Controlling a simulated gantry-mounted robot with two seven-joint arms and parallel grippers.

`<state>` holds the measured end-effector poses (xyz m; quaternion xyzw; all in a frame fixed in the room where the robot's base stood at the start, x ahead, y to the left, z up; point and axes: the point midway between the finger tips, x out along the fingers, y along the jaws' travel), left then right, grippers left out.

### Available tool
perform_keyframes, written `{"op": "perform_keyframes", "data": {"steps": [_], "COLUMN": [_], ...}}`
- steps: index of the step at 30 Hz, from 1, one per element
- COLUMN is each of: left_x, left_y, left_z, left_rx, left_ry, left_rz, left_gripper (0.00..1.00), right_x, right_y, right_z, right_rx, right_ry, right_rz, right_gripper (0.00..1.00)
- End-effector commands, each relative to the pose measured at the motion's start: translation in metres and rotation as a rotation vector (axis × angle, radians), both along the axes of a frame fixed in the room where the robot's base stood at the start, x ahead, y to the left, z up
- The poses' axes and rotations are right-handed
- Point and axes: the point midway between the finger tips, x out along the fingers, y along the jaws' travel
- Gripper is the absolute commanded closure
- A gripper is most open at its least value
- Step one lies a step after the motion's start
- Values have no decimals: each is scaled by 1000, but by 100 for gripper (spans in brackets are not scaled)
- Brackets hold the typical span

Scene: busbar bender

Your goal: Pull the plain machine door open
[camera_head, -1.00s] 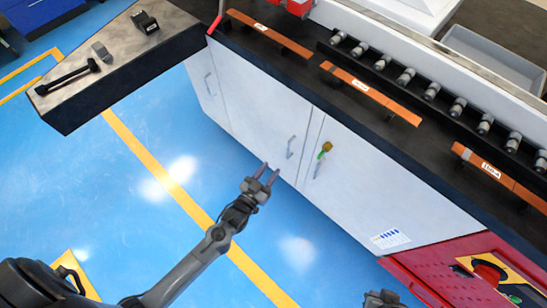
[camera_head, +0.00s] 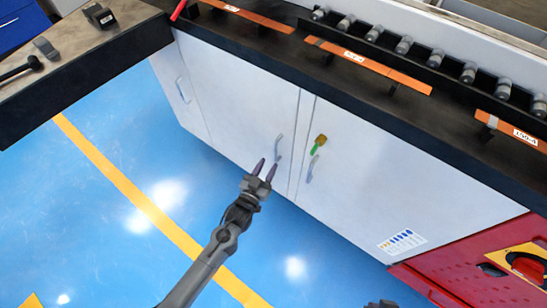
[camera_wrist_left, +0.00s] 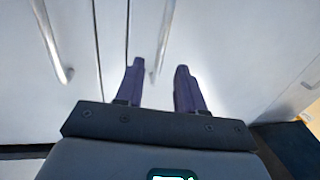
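The plain white machine door (camera_head: 240,105) is shut, and its slim vertical handle (camera_head: 278,148) is near its right edge. My left gripper (camera_head: 265,170) is open and empty, just in front of and slightly below this handle. In the left wrist view, the two purple fingers (camera_wrist_left: 160,85) are spread, and a handle (camera_wrist_left: 162,45) shows between and beyond their tips; contact cannot be told. Only a dark piece of my right gripper (camera_head: 383,303) shows at the bottom edge, so its fingers cannot be judged.
The neighbouring white door (camera_head: 380,185) bears a yellow-green key-like item (camera_head: 319,144), its own handle (camera_head: 312,168) and a label sheet (camera_head: 402,241). A red panel (camera_head: 470,265) stands at right. A dark-edged worktop (camera_head: 240,53) overhangs the doors. The blue floor (camera_head: 120,185) is open.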

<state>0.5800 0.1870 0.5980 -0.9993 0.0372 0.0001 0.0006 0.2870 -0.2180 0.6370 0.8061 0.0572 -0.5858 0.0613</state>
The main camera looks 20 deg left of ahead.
Motion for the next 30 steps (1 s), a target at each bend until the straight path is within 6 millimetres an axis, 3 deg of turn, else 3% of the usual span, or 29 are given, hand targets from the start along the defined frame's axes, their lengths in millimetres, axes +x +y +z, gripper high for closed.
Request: {"op": "perform_keyframes", "data": {"steps": [3,10,24,30], "left_x": [20,47,57,57], "left_y": [-1,-3,-4,-4], "left_z": [-3,-2,0,0], "left_rx": [0,0,0,0], "left_ry": [-2,-1,0,0], "left_rz": [0,0,0,0], "left_gripper": [62,62,62,91], "right_x": [0,0,0,0], "right_y": [0,0,-1,-1], "right_z": [-12,-23,-26,-26], "right_rx": [0,0,-6,-6], "right_ry": [0,1,1,2], "right_rz": [0,0,3,3], "right_gripper": [100,100,100,100]}}
